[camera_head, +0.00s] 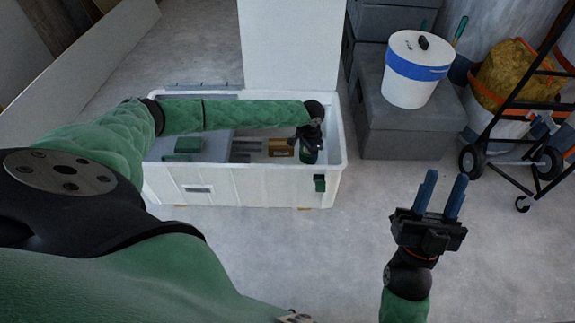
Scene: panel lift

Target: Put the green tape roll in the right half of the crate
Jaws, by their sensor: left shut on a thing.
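The white crate (246,186) stands on the floor in the middle of the view. My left arm reaches across it from the left. My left gripper (309,147) points down inside the right half of the crate, close to the right wall. It is shut on a dark green thing, seemingly the green tape roll (308,157), partly hidden by the gripper. Whether the roll touches the crate floor cannot be told. My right gripper (441,196) is open and empty, fingers up, over the floor to the right of the crate.
In the crate lie a green box (189,145), grey bars and a brown block (280,147) just left of my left gripper. A small dark green piece (320,183) is on the crate's front. Behind stand a white panel (291,45), grey boxes with a bucket (412,75), and a hand truck.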

